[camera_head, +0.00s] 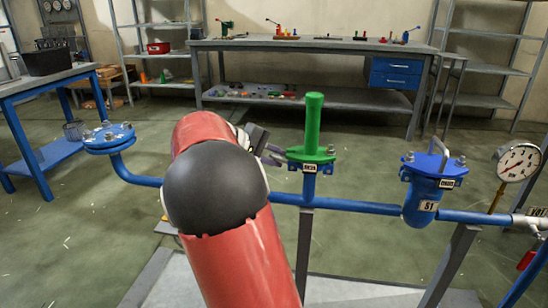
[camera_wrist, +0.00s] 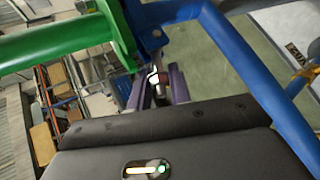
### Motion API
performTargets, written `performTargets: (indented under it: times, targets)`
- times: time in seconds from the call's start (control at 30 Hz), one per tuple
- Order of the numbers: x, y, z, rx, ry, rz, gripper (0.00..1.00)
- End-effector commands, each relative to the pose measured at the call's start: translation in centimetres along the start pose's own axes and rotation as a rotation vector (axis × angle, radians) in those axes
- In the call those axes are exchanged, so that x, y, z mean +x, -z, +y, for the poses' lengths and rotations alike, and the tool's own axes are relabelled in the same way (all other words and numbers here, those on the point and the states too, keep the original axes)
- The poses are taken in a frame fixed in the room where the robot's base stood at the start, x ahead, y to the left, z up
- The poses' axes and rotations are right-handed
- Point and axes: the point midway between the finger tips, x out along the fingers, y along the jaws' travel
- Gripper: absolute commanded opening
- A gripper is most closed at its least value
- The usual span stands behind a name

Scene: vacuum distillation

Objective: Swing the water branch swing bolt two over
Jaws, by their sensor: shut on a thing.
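The water branch has a green cover with an upright green handle (camera_head: 314,120) on a blue pipe in the head view. In the wrist view its green part (camera_wrist: 60,42) crosses the upper left, beside the blue pipe (camera_wrist: 235,60). My gripper (camera_wrist: 158,90) has its purple fingers closed around a small metal swing bolt (camera_wrist: 155,77) just below the green and blue flange edge. The bolt's tip shows between the fingers; the rest is partly hidden.
A blue strainer (camera_head: 421,190) with a lidded top stands right of the green cover, and a pressure gauge (camera_head: 518,162) is farther right. A blue flange (camera_head: 109,138) is at the left. A workbench (camera_head: 310,46) stands behind, with open floor before it.

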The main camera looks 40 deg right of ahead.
Motion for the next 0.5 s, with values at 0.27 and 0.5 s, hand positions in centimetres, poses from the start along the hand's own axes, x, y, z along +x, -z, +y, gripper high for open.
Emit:
performTargets:
  times: [0.27, 0.5]
  targets:
    - [-0.03, -0.21, 0.41, 0.042, 0.062, 0.028, 0.0]
    - [-0.07, -0.2, 0.42, 0.047, 0.07, 0.032, 0.0]
